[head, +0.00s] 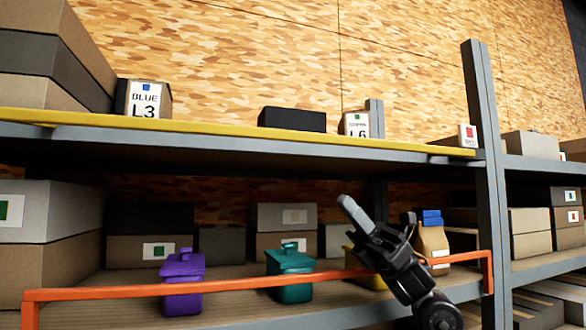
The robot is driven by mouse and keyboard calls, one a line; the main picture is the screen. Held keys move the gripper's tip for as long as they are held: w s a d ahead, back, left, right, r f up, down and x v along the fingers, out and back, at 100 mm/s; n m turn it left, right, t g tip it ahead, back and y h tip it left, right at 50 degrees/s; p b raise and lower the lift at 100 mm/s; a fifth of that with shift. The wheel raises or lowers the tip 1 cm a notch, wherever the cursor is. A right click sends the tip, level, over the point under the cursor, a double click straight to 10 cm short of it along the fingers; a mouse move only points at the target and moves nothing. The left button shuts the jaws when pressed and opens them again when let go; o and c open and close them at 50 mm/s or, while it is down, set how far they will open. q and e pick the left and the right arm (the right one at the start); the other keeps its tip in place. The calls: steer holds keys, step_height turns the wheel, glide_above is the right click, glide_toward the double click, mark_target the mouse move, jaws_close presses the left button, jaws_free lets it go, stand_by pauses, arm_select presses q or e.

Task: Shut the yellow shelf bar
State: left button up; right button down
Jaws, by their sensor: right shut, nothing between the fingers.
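The yellow shelf bar (230,132) lies low along the front edge of the upper shelf, running from the left edge of the view to near the grey upright. My right gripper (348,206) is shut and empty. In the picture it is below the yellow bar, in front of the lower shelf, with its fingers pointing up and left. A gap shows between it and the yellow bar. My left gripper is out of view.
An orange bar (160,289) stands raised across the lower shelf, partly behind my right arm. Purple (182,285) and teal (290,272) containers stand by it. A labelled box L3 (145,99) and a black box (292,119) sit on the upper shelf. A grey upright (487,180) stands right.

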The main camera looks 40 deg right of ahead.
mark_target(293, 138)
arm_select(q)
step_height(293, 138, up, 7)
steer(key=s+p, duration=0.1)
steer(key=p, duration=0.6)
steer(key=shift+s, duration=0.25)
arm_select(e)
steer(key=s+x, duration=0.1)
steer(key=x, duration=0.9)
steer(key=shift+w, duration=0.35)
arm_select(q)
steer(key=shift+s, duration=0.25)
arm_select(e)
steer(key=shift+r, duration=0.1)
